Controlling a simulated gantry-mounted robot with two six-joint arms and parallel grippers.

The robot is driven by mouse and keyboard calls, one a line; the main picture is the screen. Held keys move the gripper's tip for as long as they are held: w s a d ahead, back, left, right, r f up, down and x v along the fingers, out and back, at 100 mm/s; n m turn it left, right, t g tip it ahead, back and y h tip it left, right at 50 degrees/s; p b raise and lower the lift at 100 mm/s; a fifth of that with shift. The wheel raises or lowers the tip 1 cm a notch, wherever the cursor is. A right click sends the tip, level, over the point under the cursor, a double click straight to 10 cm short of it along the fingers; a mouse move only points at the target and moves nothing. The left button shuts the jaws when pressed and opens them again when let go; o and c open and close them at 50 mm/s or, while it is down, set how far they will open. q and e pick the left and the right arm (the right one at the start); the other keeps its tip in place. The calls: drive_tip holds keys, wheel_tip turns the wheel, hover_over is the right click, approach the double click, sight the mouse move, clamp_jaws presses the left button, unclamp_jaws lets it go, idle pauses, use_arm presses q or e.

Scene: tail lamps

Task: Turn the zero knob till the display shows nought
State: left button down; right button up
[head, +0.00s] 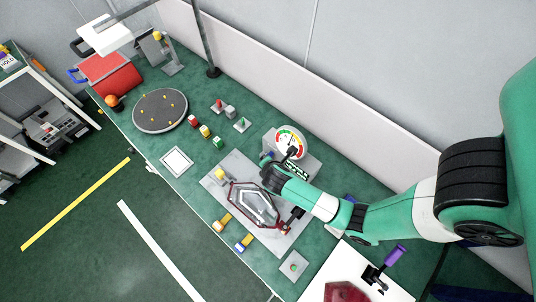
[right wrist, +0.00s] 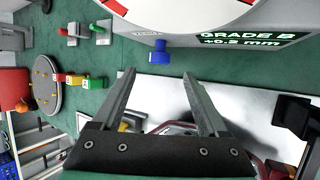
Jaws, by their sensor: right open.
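The blue zero knob (right wrist: 159,52) sticks out below the edge of the white gauge dial (right wrist: 190,14) in the right wrist view. The display (right wrist: 250,41) beside it shows green text, "GRADE B" and what looks like "+0.2 mm". My right gripper (right wrist: 158,75) is open and empty, its two fingertips apart on either side of the knob's line and just short of it. In the head view the gauge (head: 290,139) stands at the back of the bench, and my right wrist covers part of its front. My left gripper is not in view.
A tail lamp (head: 253,205) lies in a grey fixture plate (head: 288,238) in front of the gauge. Small red, yellow and green blocks (head: 205,131) and a round turntable (head: 160,110) stand left. A pale wall panel (head: 330,110) runs behind the bench.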

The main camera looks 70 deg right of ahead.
drive_tip(key=b+x, duration=0.2)
drive_tip(key=x, duration=0.6)
drive_tip(key=shift+r, duration=0.1)
clamp_jaws()
